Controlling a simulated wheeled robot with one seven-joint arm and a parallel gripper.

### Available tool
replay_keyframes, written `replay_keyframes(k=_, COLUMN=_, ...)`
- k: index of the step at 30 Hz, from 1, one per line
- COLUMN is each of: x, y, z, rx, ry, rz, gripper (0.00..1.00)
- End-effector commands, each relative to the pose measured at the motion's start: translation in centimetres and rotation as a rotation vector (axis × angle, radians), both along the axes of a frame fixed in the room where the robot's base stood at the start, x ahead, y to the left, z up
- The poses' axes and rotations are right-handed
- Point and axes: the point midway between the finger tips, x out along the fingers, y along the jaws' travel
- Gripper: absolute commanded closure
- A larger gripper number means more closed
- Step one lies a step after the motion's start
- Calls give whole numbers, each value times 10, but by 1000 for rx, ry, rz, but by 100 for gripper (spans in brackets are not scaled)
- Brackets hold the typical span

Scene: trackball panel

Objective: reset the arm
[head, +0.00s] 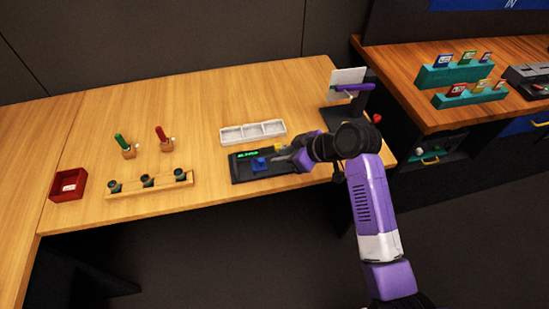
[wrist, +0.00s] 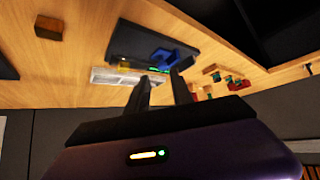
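My purple arm reaches in from the lower right in the head view, and my gripper (head: 283,156) is above the right part of the black trackball panel (head: 240,175). The panel has a lit green display (head: 246,154) and a blue part (head: 259,163). In the wrist view the two dark fingers of my gripper (wrist: 160,77) stand apart with nothing visible between them. The panel (wrist: 135,42) and its blue part (wrist: 166,56) show beyond the fingertips. A small yellow part (wrist: 125,64) also shows there. In the head view my gripper and wrist hide the panel's right end.
A white three-compartment tray (head: 252,132) lies behind the panel. A wooden rack (head: 150,185), green and red-handled tools (head: 161,132) and a red box (head: 69,185) stand left. A dark stand (head: 352,110) is right of the tray. The table's front middle is clear.

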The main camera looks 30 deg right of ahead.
Motion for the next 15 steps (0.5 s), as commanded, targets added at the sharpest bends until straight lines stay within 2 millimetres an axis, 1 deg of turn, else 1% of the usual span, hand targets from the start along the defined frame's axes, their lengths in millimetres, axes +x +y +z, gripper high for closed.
replay_keyframes(k=4, x=-6, y=-3, z=6, rx=0, ry=0, rz=-1, gripper=72)
replay_keyframes(k=15, x=-6, y=-3, z=6, rx=1, ry=0, rz=-1, gripper=72)
